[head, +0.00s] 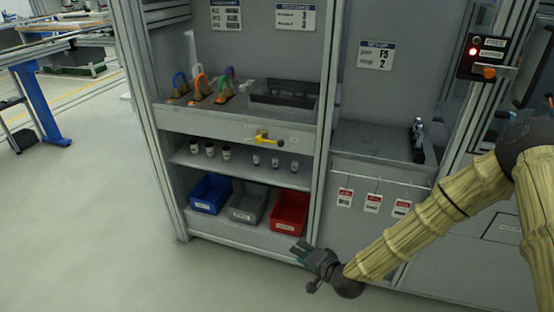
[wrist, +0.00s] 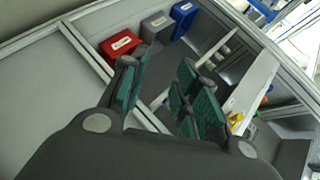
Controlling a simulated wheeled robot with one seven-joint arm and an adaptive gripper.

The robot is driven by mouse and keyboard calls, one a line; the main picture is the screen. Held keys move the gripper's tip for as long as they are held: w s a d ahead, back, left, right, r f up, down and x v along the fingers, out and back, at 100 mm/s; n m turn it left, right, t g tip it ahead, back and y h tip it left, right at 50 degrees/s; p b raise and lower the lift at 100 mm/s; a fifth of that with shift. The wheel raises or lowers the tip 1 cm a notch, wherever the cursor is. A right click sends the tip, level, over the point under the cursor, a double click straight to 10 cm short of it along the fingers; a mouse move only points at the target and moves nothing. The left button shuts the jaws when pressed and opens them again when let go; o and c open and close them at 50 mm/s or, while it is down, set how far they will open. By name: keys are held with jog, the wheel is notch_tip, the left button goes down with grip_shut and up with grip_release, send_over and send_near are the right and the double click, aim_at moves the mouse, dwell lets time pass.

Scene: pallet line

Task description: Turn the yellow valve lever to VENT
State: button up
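The yellow valve lever (head: 268,140) sits on the grey front panel below the upper shelf. Its handle points to the right, roughly horizontal and slightly down in the picture. Small labels near it are too small to read. In the wrist view a small yellow part (wrist: 236,119), apparently the lever, shows at the right behind my fingers. My gripper (head: 299,251) is low in front of the cabinet, below and to the right of the lever, well apart from it. In the wrist view my gripper (wrist: 165,82) has its green-padded fingers spread with nothing between them.
Blue (head: 210,193), grey (head: 247,205) and red (head: 289,212) bins stand on the bottom shelf near my gripper. Small bottles stand on the middle shelf (head: 240,167). A cabinet post (head: 322,150) stands right of the lever. Red-topped tags (head: 372,203) hang farther right. The floor (head: 110,230) left is clear.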

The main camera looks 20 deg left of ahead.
jog(key=w+a+r+m+t+y+b, duration=0.1)
jog(key=w+a+r+t+y+b, duration=0.2)
jog(key=w+a+r, duration=0.45)
jog(key=m+t+y+b, duration=0.2)
jog(key=t+b, duration=0.1)
send_near(269, 141)
jog(key=w+d+x, duration=0.1)
jog(key=x, duration=0.6)
jog(key=shift+w+a, duration=0.15)
jog(key=shift+w, duration=0.15)
grip_shut()
